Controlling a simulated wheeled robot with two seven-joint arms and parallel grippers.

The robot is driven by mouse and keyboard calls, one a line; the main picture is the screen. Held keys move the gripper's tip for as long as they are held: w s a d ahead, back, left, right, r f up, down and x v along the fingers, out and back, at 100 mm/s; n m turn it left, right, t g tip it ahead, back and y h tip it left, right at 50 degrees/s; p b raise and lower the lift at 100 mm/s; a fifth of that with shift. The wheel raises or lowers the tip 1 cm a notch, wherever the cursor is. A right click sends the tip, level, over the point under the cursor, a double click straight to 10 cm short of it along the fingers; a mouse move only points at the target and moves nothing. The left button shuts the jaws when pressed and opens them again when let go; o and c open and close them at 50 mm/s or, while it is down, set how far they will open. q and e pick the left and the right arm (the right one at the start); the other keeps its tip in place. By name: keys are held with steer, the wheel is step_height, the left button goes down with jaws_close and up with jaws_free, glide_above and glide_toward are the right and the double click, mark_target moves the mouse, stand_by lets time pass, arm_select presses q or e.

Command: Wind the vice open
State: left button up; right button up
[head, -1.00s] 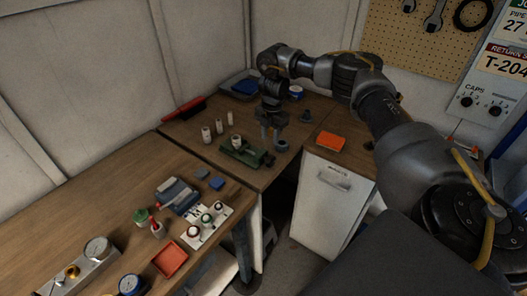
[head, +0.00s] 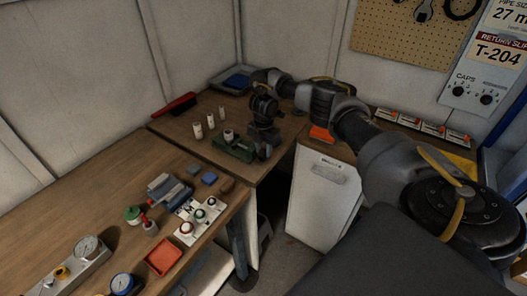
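A green vice (head: 231,149) sits on the wooden bench towards the back, with a pale cylinder (head: 228,135) standing at it. My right gripper (head: 262,150) points down at the right end of the vice, where its handle would be. The gripper and wrist cover that end, so I cannot tell whether the fingers touch the handle or are open or shut. My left gripper is not in view.
Pale cylinders (head: 211,123) stand behind the vice, near a red brush (head: 176,105). An orange block (head: 320,133) lies to the right. The nearer bench holds a blue-grey device (head: 168,190), a red tray (head: 164,257) and gauges (head: 88,247).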

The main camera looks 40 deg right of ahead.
steer(key=shift+f, duration=0.1)
steer(key=shift+c, duration=0.3)
jaws_close()
steer(key=shift+s+a+r+h+p, duration=0.15)
steer(key=shift+h+p, duration=0.25)
steer(key=shift+p, duration=0.4)
steer(key=h+p, duration=0.1)
steer(key=p, duration=0.1)
steer(key=a+t+h+p, duration=0.1)
steer(key=h+p, duration=0.1)
steer(key=p, duration=0.1)
steer(key=shift+s+h, duration=0.1)
steer(key=shift+h, duration=0.2)
steer(key=h+p, duration=0.1)
steer(key=t+h+p, duration=0.1)
steer(key=h, duration=0.1)
steer(key=shift+a+f, duration=0.35)
steer(key=shift+f, duration=0.05)
steer(key=shift+s+a+f+t+h+p, duration=0.1)
steer(key=shift+f+t+h+p, duration=0.2)
steer(key=shift+h, duration=0.6)
steer(key=shift+s+a+f+t+h+p, duration=0.1)
steer(key=shift+t+h, duration=0.3)
steer(key=shift+h, duration=0.5)
